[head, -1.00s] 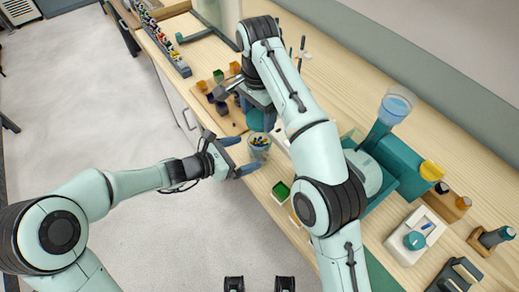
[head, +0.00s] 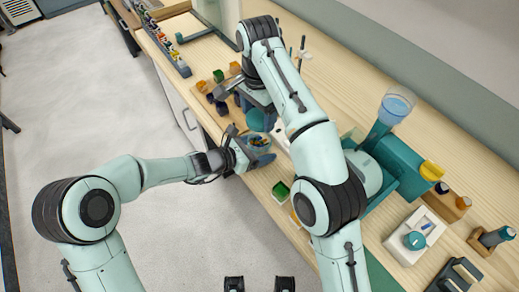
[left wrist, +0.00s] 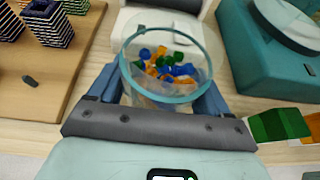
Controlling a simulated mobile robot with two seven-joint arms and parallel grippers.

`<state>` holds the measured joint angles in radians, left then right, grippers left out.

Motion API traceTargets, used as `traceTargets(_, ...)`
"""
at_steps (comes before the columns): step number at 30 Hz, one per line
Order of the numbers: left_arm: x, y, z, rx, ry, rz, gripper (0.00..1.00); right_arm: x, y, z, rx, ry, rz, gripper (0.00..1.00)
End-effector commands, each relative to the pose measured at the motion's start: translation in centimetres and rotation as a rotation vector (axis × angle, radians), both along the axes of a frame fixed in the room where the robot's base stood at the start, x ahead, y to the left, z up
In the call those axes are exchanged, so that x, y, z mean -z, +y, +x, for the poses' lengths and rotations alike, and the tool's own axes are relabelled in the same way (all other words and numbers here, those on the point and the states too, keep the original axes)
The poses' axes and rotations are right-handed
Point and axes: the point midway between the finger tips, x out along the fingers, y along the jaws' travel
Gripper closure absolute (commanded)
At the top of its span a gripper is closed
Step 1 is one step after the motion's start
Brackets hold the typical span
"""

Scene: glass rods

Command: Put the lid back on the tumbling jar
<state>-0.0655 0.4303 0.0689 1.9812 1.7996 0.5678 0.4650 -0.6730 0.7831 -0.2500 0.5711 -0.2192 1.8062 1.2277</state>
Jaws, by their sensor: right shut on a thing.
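The glass jar (head: 259,141) stands open near the table's front edge, with several blue, orange and green pieces inside. It shows from above in the left wrist view (left wrist: 172,93). My left gripper (head: 249,147) has its blue fingers on either side of the jar; its jaws look open, and contact with the glass is unclear. My right gripper (head: 258,113) is just behind the jar, pointing down, shut on a teal round thing that looks like the lid (head: 255,121). My right arm partly hides this grip.
A wooden board (left wrist: 68,75) with small striped blocks lies left of the jar. A teal machine (head: 400,165) stands to the right. A small green-filled tray (head: 280,190) is near the front edge. A white device (head: 418,240) sits farther right.

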Motion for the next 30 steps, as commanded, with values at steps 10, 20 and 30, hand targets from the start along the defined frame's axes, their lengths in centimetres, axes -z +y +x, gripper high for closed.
traceTargets(10, 0.0, 0.0, 0.0, -0.001, 0.000, 0.000, 0.77, 2.2, 0.0, -0.1, -0.001, 0.003, -0.001, 0.55)
traceTargets(20, 0.0, 0.1, 0.0, -0.001, 0.000, 0.000, 0.77, 5.0, 0.0, 0.0, 0.001, -0.001, -0.001, 0.55)
traceTargets(30, 0.0, 0.0, 0.0, -0.001, 0.000, 0.000, 0.77, 5.0, 0.1, 0.0, 0.000, -0.001, -0.001, 0.55)
